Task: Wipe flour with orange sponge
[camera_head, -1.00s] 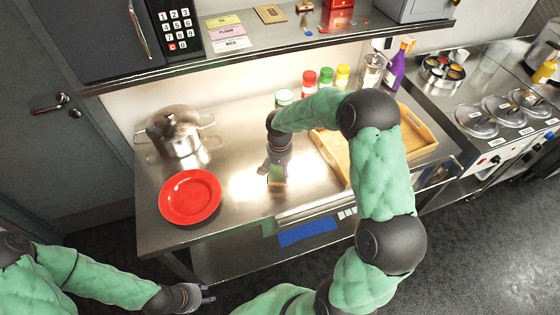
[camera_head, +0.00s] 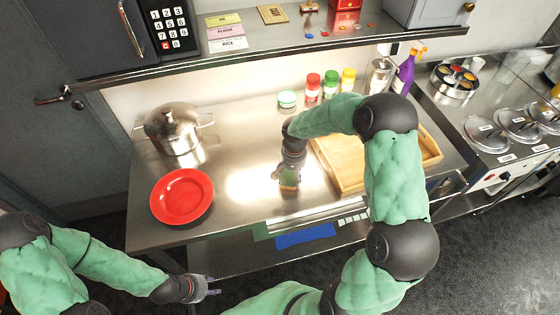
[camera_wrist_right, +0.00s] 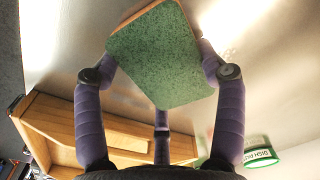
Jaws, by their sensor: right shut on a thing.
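My right gripper (camera_head: 288,177) is low over the steel counter (camera_head: 225,215), near its front edge. It is shut on the sponge (camera_head: 289,187). In the right wrist view the sponge (camera_wrist_right: 160,58) sits between the purple fingers, its green scouring face toward the camera and a thin orange-brown edge along the top. I cannot tell whether it touches the counter. Bright white patches lie on the counter around it; I cannot tell flour from glare. My left gripper (camera_head: 208,286) hangs empty in front of the counter, at lower left; its finger opening is unclear.
A red plate (camera_head: 182,196) lies left of the right gripper, with a steel pot (camera_head: 172,132) behind it. A wooden tray (camera_head: 434,146) stands to the right, partly behind my right arm. Spice jars (camera_head: 313,88) line the back under a shelf (camera_head: 270,50).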

